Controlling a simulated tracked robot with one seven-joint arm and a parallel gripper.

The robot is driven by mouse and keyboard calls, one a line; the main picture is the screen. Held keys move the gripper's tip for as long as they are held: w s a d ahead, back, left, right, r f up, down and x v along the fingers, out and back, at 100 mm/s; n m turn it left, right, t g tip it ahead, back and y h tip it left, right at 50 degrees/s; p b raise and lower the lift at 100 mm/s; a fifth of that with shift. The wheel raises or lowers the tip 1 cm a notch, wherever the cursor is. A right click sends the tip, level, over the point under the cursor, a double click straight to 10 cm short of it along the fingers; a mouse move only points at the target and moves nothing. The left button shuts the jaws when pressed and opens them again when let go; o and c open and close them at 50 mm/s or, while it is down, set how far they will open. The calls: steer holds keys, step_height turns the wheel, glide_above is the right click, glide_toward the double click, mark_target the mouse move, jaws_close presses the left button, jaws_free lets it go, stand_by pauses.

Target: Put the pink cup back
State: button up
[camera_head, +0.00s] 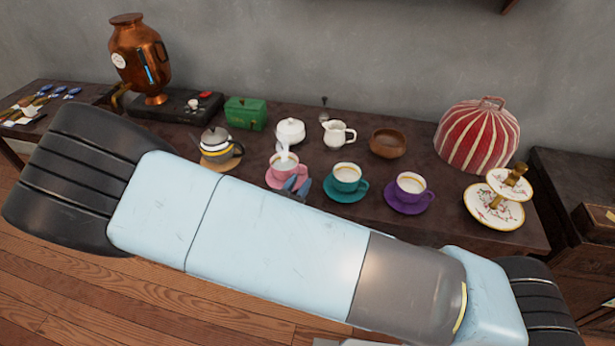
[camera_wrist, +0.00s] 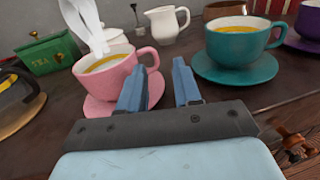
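The pink cup (camera_head: 281,169) stands upright on its pink saucer (camera_head: 272,183), with amber liquid and a white wisp above it. In the wrist view the cup (camera_wrist: 108,79) is at left, on the saucer (camera_wrist: 98,112), its handle (camera_wrist: 150,58) pointing right. My gripper (camera_wrist: 160,78) is open, its two blue fingers apart with nothing visible between them. The left finger overlaps the cup's right side in the picture, below the handle; I cannot tell whether it touches. In the head view my gripper (camera_head: 297,185) is at the saucer's front right.
A teal cup (camera_head: 346,178) on a teal saucer is close to the right, then a purple-saucer cup (camera_head: 410,187). A teapot (camera_head: 217,147) stands left. Behind are a white sugar bowl (camera_head: 290,133), a creamer (camera_head: 338,134) and a green box (camera_head: 245,113).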

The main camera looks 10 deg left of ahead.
steer(key=v, duration=0.7)
steer(key=shift+r, duration=0.1)
steer(key=w+d+r+m+g+h, duration=0.2)
steer(key=d+r+m+g, duration=0.7)
steer(key=d, duration=0.3)
steer(key=w+d+r+m+g+h, duration=0.1)
steer(key=w+d+r+m+g, duration=0.1)
steer(key=d+r+m+g, duration=0.65)
steer(key=s+d+r+m+t+y, duration=0.2)
steer(key=s+d+r+m+y, duration=0.2)
steer(key=r, duration=0.6)
steer(key=s+d+r+m+t+y, duration=0.3)
steer(key=s+d+r+m+y, duration=0.1)
steer(key=s+d+r+m, duration=0.4)
steer(key=d+r+m, duration=0.2)
steer(key=d+m, duration=0.1)
steer(key=d, duration=0.1)
steer(key=shift+s+d+r+t, duration=0.2)
steer(key=shift+s+d+t, duration=0.05)
steer(key=shift+d+t, duration=0.15)
